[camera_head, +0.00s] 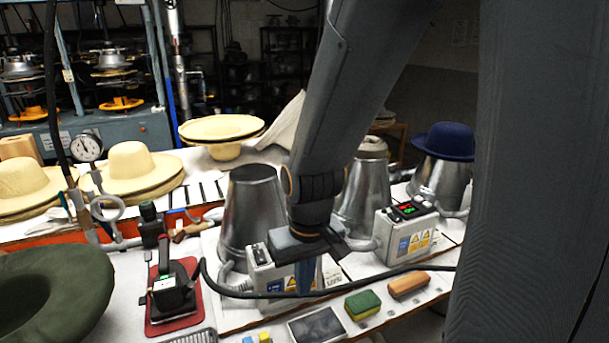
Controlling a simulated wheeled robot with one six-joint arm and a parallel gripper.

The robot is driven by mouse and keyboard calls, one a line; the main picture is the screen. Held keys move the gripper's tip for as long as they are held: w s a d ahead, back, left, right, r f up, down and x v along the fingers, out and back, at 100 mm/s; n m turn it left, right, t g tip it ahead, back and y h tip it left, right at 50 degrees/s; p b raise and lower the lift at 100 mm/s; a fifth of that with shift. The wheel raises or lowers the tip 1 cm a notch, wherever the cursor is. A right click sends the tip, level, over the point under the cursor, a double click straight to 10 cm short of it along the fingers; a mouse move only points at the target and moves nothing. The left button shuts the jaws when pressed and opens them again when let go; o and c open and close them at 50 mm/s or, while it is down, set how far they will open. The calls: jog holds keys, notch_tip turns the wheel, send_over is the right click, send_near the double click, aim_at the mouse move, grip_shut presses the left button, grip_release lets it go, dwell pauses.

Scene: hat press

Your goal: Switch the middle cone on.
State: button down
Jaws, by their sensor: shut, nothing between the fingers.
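Three metal cones stand in a row on the white table. The left cone (252,215) is bare with a dark top. The middle cone (366,198) is partly behind my arm and has a pale cap on top. The right cone (438,180) carries a blue hat (444,141). The middle cone's control box (404,238) joins it by a pipe and has a dark panel with red and green lights. Another control box (262,277) stands at the left cone. My gripper (305,278) is shut and empty, pointing down in front of this left box, partly covering it.
A black cable (390,272) runs across the table front. A green-yellow sponge (362,304), an orange brush (408,285) and a dark tray (316,326) lie in front. A black device (172,294) stands on a red mat at left. Straw hats (137,166) are behind.

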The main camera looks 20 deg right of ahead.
jog(key=w+d+r, duration=0.3)
jog(key=w+d, duration=0.2)
jog(key=d, duration=0.1)
notch_tip(320, 180, up, 13)
jog(key=t+b, duration=0.3)
send_over(392, 213)
jog(key=s, duration=0.5)
jog(key=p+x, duration=0.1)
jog(key=x, duration=0.3)
jog(key=s+p+x, duration=0.1)
jog(key=x, duration=0.4)
jog(key=p+x, duration=0.2)
jog(key=x, duration=0.3)
jog(key=shift+s+f, duration=0.25)
